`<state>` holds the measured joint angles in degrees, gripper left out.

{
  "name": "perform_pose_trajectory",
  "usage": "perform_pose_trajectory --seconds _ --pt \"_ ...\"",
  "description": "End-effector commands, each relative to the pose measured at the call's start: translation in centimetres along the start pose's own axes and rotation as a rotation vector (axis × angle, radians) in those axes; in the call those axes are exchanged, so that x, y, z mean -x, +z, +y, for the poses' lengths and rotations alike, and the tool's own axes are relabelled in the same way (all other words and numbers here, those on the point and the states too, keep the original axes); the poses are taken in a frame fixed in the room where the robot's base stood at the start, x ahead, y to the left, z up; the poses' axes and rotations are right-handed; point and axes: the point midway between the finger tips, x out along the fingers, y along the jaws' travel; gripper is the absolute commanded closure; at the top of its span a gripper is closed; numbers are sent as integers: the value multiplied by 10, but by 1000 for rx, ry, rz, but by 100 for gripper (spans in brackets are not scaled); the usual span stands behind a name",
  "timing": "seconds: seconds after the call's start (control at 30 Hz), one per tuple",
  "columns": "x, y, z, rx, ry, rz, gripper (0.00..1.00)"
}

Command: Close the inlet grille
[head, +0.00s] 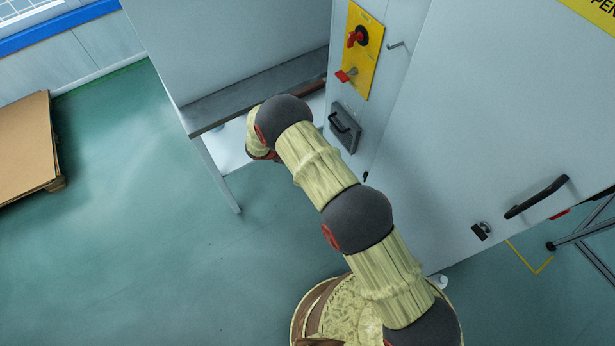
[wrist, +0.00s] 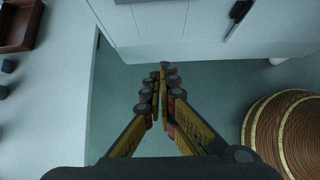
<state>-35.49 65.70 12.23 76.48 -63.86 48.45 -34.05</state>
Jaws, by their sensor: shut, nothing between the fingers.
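A dark grey square panel with a black handle, which looks like the inlet grille (head: 343,127), sits low on the narrow face of the grey cabinet in the head view. Whether it stands slightly ajar I cannot tell. My gripper shows in the wrist view (wrist: 163,72), its fingers together and empty over the green floor. A dark narrow part (wrist: 238,14) on the pale cabinet face is at the top right there, apart from the fingers; I cannot tell if it is the grille. In the head view my arm hides the gripper, left of the dark panel.
A yellow plate with a red rotary switch (head: 355,38) and a red-tipped lever is above the panel. A bench (head: 222,104) stands left of the cabinet. A brown tray (wrist: 28,44) shows in the wrist view. Cardboard (head: 25,145) lies far left; the floor between is clear.

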Motion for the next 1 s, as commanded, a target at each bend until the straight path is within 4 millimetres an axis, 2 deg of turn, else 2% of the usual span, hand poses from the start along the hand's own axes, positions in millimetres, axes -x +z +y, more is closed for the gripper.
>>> perform_pose_trajectory --seconds 0.03,0.4,0.67,0.87,1.0 --pt "-8 -11 0 4 1 -32 100" --pt "-41 -46 -2 4 4 -281 100" --pt "-67 -64 -2 4 6 -438 100" --pt "-86 -72 -2 1 5 -429 100" --pt "-96 -78 -3 5 6 -531 100"
